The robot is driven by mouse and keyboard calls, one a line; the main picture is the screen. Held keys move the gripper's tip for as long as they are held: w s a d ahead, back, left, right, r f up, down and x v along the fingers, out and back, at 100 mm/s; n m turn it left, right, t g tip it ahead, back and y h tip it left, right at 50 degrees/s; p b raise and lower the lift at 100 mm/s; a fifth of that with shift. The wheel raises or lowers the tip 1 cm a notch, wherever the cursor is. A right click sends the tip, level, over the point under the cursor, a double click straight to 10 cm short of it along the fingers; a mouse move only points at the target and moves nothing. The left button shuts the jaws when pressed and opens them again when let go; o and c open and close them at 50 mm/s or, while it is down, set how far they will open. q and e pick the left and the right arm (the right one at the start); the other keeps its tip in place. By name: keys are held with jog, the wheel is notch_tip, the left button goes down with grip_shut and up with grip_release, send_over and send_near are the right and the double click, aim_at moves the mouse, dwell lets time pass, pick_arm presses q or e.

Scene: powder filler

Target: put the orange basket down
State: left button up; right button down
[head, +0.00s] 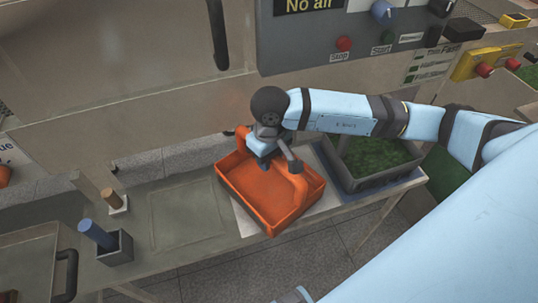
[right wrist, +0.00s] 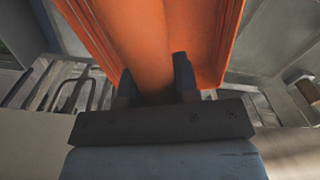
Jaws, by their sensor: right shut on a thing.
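The orange basket (head: 262,192) is an open tray with an arched handle, in the middle of the head view. It is over a light panel on the table; I cannot tell whether its bottom touches. My right gripper (head: 270,165) is above the basket and shut on its handle. In the right wrist view the orange handle (right wrist: 150,65) runs between the two dark fingers (right wrist: 155,90), with the basket's inside behind it. My left gripper is not in view.
A grey bin with green contents (head: 375,155) stands right of the basket. The tabletop (head: 185,215) between is clear. A machine panel with buttons (head: 345,43) rises behind.

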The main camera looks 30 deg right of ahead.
jog(key=shift+f+b, duration=0.2)
jog(key=shift+b, duration=0.2)
jog(key=c, duration=0.9)
grip_release()
jog(key=shift+r, duration=0.1)
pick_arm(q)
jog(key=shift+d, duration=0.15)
pick_arm(e)
jog(key=shift+o, duration=0.2)
pick_arm(q)
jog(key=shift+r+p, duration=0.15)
jog(key=shift+p, duration=0.15)
pick_arm(e)
jog(key=shift+r, duration=0.1)
jog(key=shift+r, duration=0.25)
notch_tip(320, 180, up, 10)
jog(key=shift+d+r+b, duration=0.1)
jog(key=shift+r+b, duration=0.15)
jog(key=shift+b, duration=0.15)
jog(key=shift+r, duration=0.6)
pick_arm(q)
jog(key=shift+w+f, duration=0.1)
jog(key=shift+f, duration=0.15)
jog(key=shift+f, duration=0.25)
